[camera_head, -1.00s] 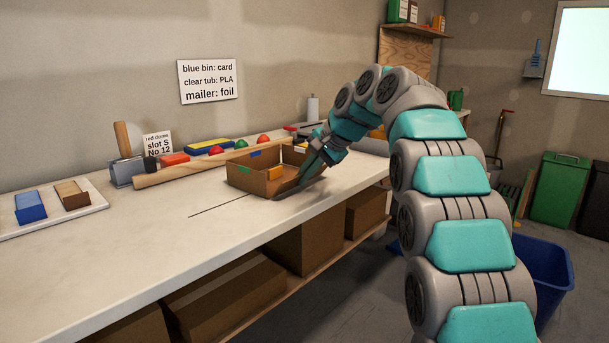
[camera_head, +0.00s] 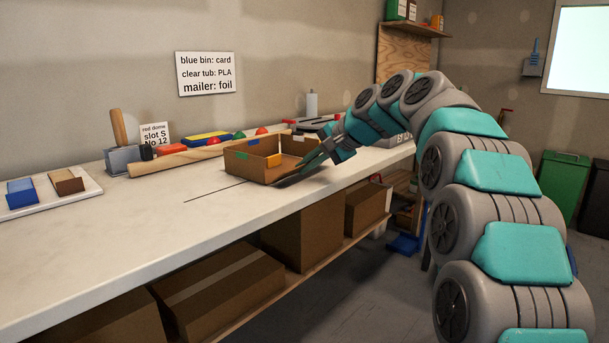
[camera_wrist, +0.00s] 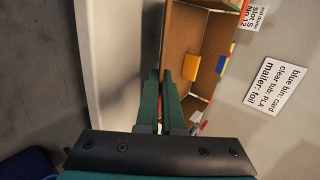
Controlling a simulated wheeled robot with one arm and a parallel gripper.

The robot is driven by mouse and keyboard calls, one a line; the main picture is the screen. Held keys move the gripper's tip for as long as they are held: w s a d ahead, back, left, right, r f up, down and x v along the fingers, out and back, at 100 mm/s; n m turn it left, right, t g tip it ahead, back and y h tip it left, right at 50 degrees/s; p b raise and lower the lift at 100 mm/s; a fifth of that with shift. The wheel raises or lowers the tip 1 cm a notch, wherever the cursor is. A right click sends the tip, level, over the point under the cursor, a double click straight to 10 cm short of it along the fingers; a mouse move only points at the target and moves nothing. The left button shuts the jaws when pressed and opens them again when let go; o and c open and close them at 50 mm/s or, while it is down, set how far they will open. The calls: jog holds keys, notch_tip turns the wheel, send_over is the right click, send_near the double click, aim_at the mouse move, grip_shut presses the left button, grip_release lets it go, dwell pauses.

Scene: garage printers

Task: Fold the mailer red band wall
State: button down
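The mailer is an open brown cardboard box (camera_head: 240,166) on the workbench, also in the wrist view (camera_wrist: 212,45). It shows a green band, a blue band (camera_head: 255,153) and a yellow band (camera_head: 273,160). The red band cannot be made out clearly. A dark brown flap (camera_head: 290,181) lies outward, low at the box's near right side. My gripper (camera_head: 309,168) is at that side, angled down to the left. In the wrist view its green fingers (camera_wrist: 161,80) are close together beside the box's edge. Whether any cardboard is between them cannot be told.
A wooden bar, a press-like tool (camera_head: 122,158) and small coloured parts line the back of the bench. A white tray (camera_head: 50,200) with two blocks is at the left. The bench top (camera_head: 170,225) before the box is clear. Cartons fill the shelf below.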

jog(key=shift+s+f+y+b, duration=0.15)
jog(key=shift+f+y+b, duration=0.15)
jog(key=shift+f+b, duration=0.25)
jog(key=shift+d+t+y+b, duration=0.2)
jog(key=shift+t+y+b, duration=0.2)
jog(key=shift+t+b, duration=0.1)
jog(key=shift+r, duration=0.1)
jog(key=c, duration=1)
grip_release()
jog(key=shift+c, duration=0.2)
